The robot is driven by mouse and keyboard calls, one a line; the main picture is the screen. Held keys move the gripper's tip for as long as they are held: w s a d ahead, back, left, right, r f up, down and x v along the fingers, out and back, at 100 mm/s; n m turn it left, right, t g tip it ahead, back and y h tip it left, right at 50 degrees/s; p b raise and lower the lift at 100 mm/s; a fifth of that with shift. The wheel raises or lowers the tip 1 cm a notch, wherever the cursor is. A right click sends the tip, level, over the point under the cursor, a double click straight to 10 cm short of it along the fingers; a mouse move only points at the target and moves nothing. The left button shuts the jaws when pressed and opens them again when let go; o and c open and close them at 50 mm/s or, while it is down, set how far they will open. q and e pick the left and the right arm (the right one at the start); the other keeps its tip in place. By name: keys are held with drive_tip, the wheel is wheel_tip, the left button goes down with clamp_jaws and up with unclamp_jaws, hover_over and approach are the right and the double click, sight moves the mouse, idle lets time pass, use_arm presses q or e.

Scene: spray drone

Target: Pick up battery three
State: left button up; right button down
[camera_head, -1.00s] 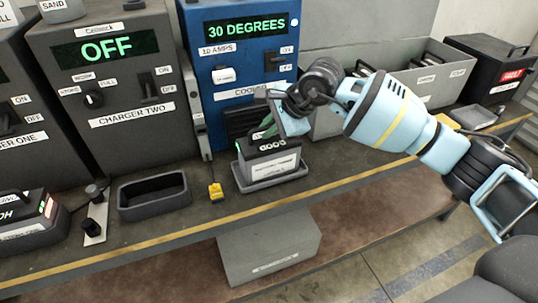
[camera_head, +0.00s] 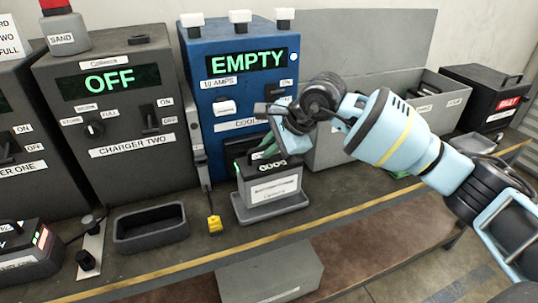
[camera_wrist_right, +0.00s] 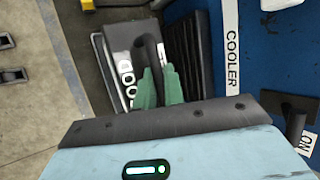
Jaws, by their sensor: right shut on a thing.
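The battery (camera_head: 272,187), a grey box with a white front label too small to read, is upright at the front of the blue cooler (camera_head: 203,62). It appears slightly above its grey tray (camera_head: 262,217). My right gripper (camera_head: 264,148) is shut on the battery's top handle. In the right wrist view, the green fingertips (camera_wrist_right: 160,88) close around the dark handle (camera_wrist_right: 150,46) above the battery top (camera_wrist_right: 118,38). The cooler's display reads EMPTY. My left gripper is not in view.
Charger two (camera_head: 55,115), its display OFF, stands left with an empty dark tray (camera_head: 150,238) before it. A yellow connector (camera_head: 214,224) lies beside the cooler tray. Another battery (camera_head: 28,262) sits far left. Grey bins (camera_head: 340,145) and a black fault box (camera_head: 485,98) stand right.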

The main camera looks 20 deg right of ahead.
use_arm(q)
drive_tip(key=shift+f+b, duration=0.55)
drive_tip(key=shift+b, duration=0.15)
use_arm(e)
drive_tip(key=s+a+r, duration=0.1)
drive_tip(key=s+a, duration=0.1)
drive_tip(key=s, duration=0.5)
drive_tip(key=s+a+r, duration=0.1)
drive_tip(key=s+a, duration=0.1)
drive_tip(key=s, duration=0.6)
drive_tip(key=shift+s, duration=0.2)
drive_tip(key=shift+d+f, duration=0.1)
